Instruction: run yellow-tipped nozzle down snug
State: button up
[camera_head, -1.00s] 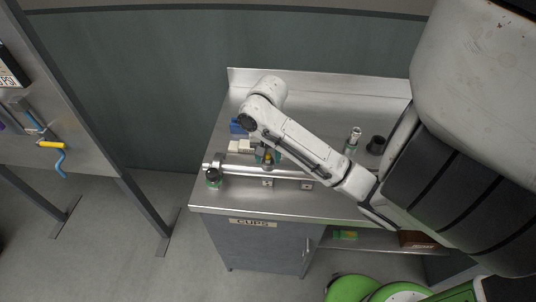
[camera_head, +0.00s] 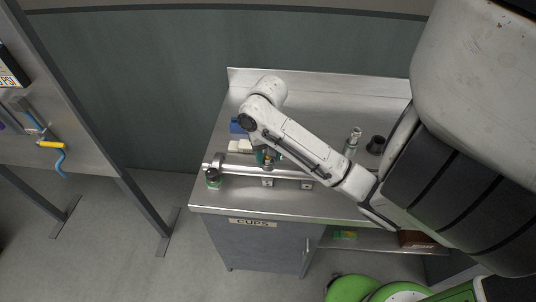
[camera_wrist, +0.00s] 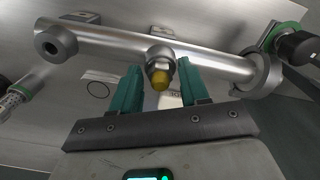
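The yellow-tipped nozzle (camera_wrist: 159,76) is a metal fitting with a hex collar and a yellow end. It sits on the side of a horizontal metal pipe (camera_wrist: 110,45); the pipe also shows on the counter in the head view (camera_head: 240,171). My gripper (camera_wrist: 161,65) has two green fingers, one on each side of the nozzle. A gap shows between each finger and the nozzle, so the gripper is open. In the head view my gripper (camera_head: 263,157) is small and partly hidden by my arm. How tightly the nozzle is seated cannot be told.
A green-ringed black knob (camera_head: 213,177) is at the pipe's left end. White blocks (camera_head: 240,146) and a blue item (camera_head: 237,127) lie behind it. A fitting (camera_head: 353,139) and a black cup (camera_head: 376,145) stand on the right of the steel counter (camera_head: 310,95).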

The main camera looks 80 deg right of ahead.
jog(key=c, duration=0.3)
jog(key=shift+m, duration=0.9)
jog(key=shift+c, duration=0.2)
jog(key=shift+m, duration=0.8)
jog(key=shift+m, duration=0.9)
jog(key=shift+m, duration=0.8)
